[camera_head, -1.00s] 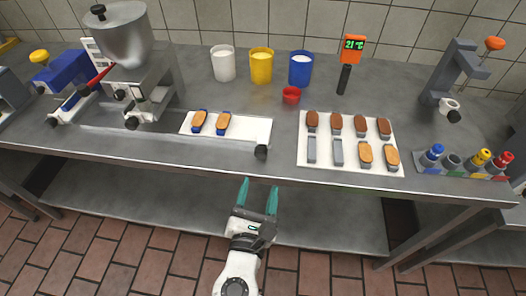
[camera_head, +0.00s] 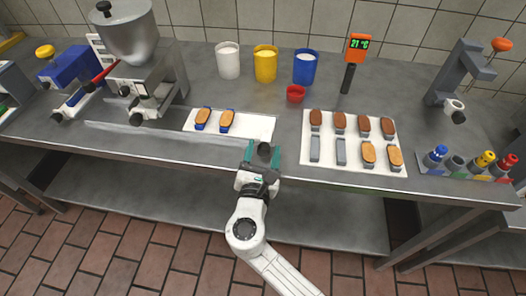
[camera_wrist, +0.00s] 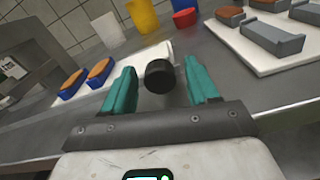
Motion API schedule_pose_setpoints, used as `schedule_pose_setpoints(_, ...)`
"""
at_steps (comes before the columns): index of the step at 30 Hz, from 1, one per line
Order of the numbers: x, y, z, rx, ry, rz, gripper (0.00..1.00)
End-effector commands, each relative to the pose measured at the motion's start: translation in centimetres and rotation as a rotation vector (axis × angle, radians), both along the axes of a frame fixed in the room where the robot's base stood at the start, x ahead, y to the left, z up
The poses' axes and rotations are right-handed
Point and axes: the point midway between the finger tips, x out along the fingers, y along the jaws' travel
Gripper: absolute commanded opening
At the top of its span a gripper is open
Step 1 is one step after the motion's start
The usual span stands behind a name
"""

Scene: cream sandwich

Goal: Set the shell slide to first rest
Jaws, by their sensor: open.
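The shell slide is a white plate (camera_head: 261,124) near the front edge of the steel table. Two shells (camera_head: 203,118) in blue holders stand on its left part. A black knob (camera_head: 264,148) is at its right front end. My gripper (camera_head: 262,153) is at the table's front edge with its teal fingers around the knob. In the wrist view the black knob (camera_wrist: 159,76) sits between the two open fingers, with a gap on both sides. The fingers do not touch it there.
A white tray (camera_head: 353,163) with several shells and grey holders lies to the right. Behind stand white, yellow and blue containers (camera_head: 265,64) and a small red cup (camera_head: 295,93). A hopper machine (camera_head: 135,70) is at left. Coloured bottles (camera_head: 485,160) stand at far right.

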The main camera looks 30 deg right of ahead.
Motion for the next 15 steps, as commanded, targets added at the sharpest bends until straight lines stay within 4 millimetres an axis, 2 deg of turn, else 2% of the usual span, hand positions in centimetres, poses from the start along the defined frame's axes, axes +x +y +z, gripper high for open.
schedule_pose_setpoints(7, 0.02, -0.05, -0.02, 0.0, 0.0, -0.001, 0.58)
schedule_pose_setpoints(15, 0.0, -0.03, -0.03, 0.0, 0.0, -0.001, 0.32)
